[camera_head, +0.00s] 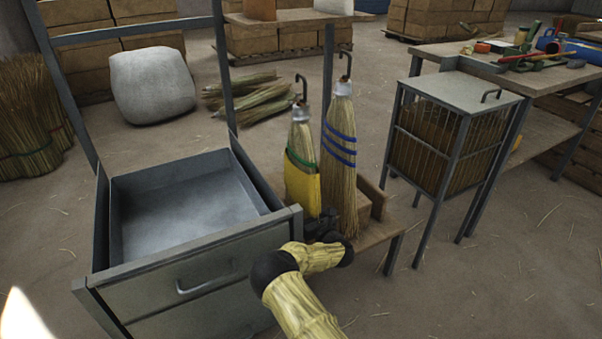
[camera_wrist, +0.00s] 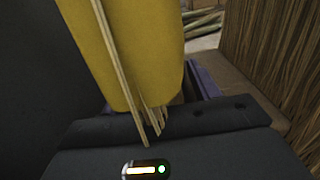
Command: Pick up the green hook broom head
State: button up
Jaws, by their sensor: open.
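The green hook broom head (camera_head: 301,138) stands upright on a low wooden stand, with a dark hook on top, green binding and a yellow cover (camera_head: 302,187) around its lower straw. Beside it on the right stands a taller broom head (camera_head: 342,150) with blue bindings and its own hook. My gripper (camera_head: 322,222) is low in front of the two broom heads, close to the bottom of the yellow cover. In the wrist view the yellow cover (camera_wrist: 135,50) fills the upper middle, with loose straws in front of it. My gripper is open; its fingertips are partly hidden behind the cover.
A grey metal drawer unit (camera_head: 190,260) with an open top tray stands close on the left. The wooden stand (camera_head: 378,235) extends right. A wire cage of straw (camera_head: 430,140) and a cluttered workbench (camera_head: 545,70) are farther right. Broom bundles (camera_head: 255,98) lie on the floor behind.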

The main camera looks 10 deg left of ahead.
aim_at(312, 170)
jog(key=c, duration=1.3)
jog(key=shift+r, duration=0.1)
notch_tip(312, 170, up, 18)
jog(key=p, duration=0.6)
jog(key=shift+p, duration=0.3)
